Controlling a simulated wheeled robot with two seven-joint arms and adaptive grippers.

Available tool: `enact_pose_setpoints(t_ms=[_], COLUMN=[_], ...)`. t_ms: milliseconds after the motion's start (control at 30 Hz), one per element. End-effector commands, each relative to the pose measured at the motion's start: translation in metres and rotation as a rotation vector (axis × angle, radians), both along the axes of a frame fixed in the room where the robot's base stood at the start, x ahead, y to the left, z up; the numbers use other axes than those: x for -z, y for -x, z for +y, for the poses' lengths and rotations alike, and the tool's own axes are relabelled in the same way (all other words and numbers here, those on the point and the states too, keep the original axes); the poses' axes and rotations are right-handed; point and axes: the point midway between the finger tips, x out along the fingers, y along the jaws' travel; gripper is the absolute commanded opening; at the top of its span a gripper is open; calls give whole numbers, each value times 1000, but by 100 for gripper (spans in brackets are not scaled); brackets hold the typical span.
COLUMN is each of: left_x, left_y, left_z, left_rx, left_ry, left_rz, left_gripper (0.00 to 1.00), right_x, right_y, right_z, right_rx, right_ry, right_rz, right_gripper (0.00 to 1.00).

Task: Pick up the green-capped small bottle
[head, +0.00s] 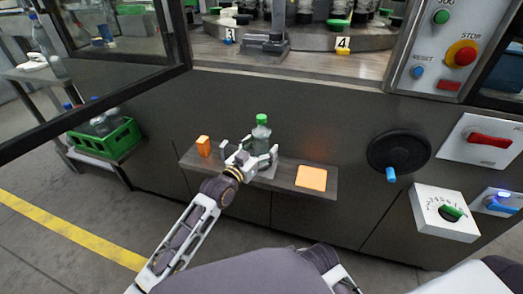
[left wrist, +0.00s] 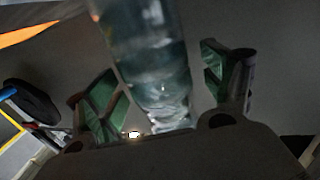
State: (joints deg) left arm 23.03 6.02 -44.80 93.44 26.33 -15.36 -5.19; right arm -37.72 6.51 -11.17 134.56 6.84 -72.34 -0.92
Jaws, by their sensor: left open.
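The green-capped small bottle (head: 261,136) stands upright on a narrow shelf (head: 320,188) on the front of the machine. It is clear, with a bright green cap. My left gripper (head: 249,157) is at the bottle, with its fingers around the lower part. In the left wrist view the bottle (left wrist: 150,60) stands between the two spread fingers of the gripper (left wrist: 165,90), and a gap shows on either side. The bottle's base is partly hidden by the gripper. My right gripper does not show.
A black handwheel (head: 398,152) juts out further right. A green crate (head: 104,139) with bottles stands at the left.

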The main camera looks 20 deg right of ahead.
Motion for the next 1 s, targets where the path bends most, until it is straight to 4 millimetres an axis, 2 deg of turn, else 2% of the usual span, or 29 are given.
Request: enact_pose_setpoints(t_ms=[600,1000], left_x=[0,0], left_y=[-4,-4], left_z=[-4,-4], left_rx=[0,0], left_ry=[-1,-1], left_rz=[-1,-1], left_gripper=[82,31], right_x=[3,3], right_y=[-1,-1], right_z=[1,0], right_rx=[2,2], right_ry=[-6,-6], right_rz=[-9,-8], right_gripper=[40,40])
